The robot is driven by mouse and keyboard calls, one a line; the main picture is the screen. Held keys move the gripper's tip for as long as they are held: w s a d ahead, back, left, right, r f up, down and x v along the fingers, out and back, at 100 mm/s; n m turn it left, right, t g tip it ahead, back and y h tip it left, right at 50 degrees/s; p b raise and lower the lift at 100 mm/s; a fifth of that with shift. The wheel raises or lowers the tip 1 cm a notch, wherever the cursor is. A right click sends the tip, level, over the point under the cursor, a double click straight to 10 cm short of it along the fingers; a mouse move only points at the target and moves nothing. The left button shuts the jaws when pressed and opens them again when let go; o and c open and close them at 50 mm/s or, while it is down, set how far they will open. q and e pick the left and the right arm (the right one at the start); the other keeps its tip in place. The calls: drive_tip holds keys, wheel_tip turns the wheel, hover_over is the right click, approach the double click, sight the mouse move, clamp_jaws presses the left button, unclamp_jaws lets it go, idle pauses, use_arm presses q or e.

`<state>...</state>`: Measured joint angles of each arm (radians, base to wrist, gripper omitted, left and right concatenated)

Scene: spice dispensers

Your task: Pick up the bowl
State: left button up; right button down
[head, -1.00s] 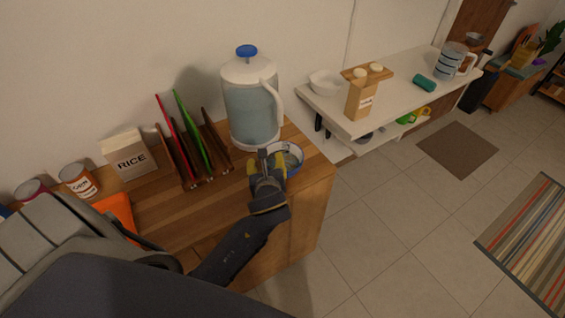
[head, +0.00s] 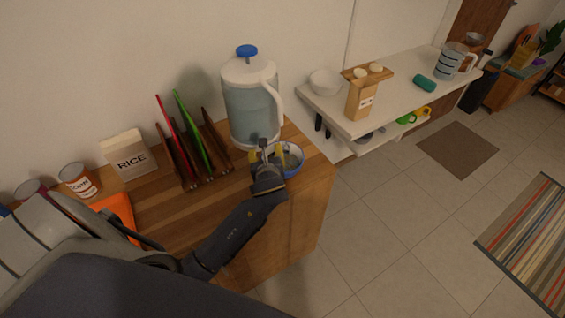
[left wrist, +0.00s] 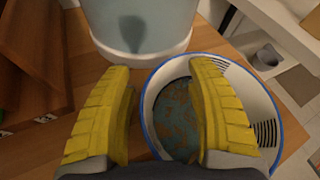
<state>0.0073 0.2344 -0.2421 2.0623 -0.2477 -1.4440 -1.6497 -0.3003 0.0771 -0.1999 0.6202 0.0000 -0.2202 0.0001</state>
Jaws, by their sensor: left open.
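A white bowl with a blue rim (head: 294,158) stands upright near the right end of the wooden counter. Its inside has a blue and brown pattern in the left wrist view (left wrist: 178,118). My left gripper (head: 267,152) is open and empty at the bowl's left side, partly hiding it in the head view. In the left wrist view, the gripper's (left wrist: 162,68) right yellow finger overlaps the bowl's inside. The left finger is outside the rim, over the wood, so the bowl's left wall shows between them. Contact cannot be told. My right gripper is not in view.
A large water dispenser (head: 250,105) stands right behind the bowl. A rack with red and green boards (head: 190,145), a rice box (head: 130,155) and cans (head: 77,180) are to the left. Another white bowl (head: 325,83) sits on the white shelf. The counter edge is close at right.

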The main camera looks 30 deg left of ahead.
use_arm(q)
clamp_jaws()
idle(0.3)
idle(0.6)
